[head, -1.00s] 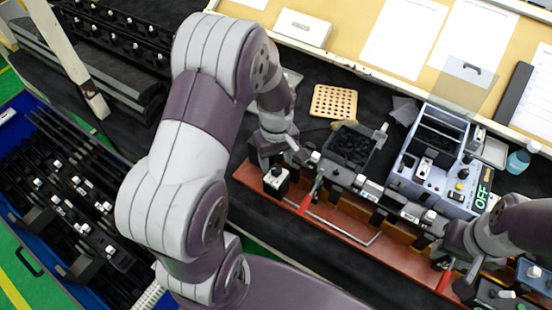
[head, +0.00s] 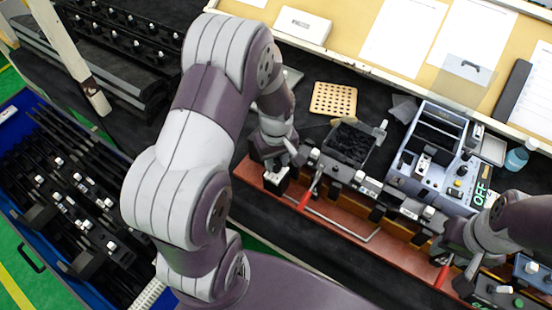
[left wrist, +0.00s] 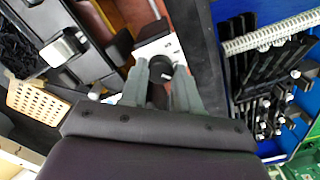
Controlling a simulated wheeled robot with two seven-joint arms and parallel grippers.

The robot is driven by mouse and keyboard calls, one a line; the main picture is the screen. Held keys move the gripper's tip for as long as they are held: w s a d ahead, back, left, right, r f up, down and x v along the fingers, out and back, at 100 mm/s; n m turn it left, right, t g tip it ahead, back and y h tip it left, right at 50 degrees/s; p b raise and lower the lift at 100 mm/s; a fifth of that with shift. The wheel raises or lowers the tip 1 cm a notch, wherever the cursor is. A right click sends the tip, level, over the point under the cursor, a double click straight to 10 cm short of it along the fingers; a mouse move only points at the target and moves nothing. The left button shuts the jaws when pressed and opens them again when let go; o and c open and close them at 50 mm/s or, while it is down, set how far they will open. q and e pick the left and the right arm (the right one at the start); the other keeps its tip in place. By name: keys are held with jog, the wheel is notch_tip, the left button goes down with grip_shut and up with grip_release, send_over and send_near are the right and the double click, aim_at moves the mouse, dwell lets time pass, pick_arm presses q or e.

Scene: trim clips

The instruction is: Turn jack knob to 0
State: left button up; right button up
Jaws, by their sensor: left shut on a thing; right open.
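The jack knob (left wrist: 161,68) is a dark round knob on a small white-faced box (left wrist: 160,47). In the left wrist view it sits between the two grey fingers of my left gripper (left wrist: 161,85), which is shut on it. In the head view the box (head: 274,185) stands at the left end of the red-brown rail, and my left gripper (head: 276,168) covers the knob from above. The knob's pointer and scale are too small to read. My right gripper (head: 446,258) is open over the right part of the rail.
The red-brown rail (head: 330,226) carries several clips and red-handled levers. Behind it stand a black bin (head: 351,146), a grey-blue control box (head: 430,165) with an OFF label, and a perforated tan block (head: 334,99). A blue crate (head: 62,262) of dark parts lies at left.

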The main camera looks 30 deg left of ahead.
pick_arm(q)
jog(key=m, duration=0.3)
jog(key=shift+r+m+p, duration=0.1)
jog(key=shift+m+p, duration=0.25)
jog(key=shift+m, duration=0.05)
jog(key=m, duration=0.3)
jog(key=shift+m, duration=0.3)
jog(key=m+p, duration=0.1)
jog(key=m, duration=0.2)
jog(key=shift+m, duration=0.3)
jog(key=m, duration=0.4)
jog(key=shift+w+m, duration=0.1)
jog(key=shift+m, duration=0.2)
jog(key=m+p, duration=0.1)
jog(key=m, duration=0.4)
jog(key=shift+d+r, duration=0.1)
jog(key=m, duration=0.5)
jog(key=shift+m, duration=0.5)
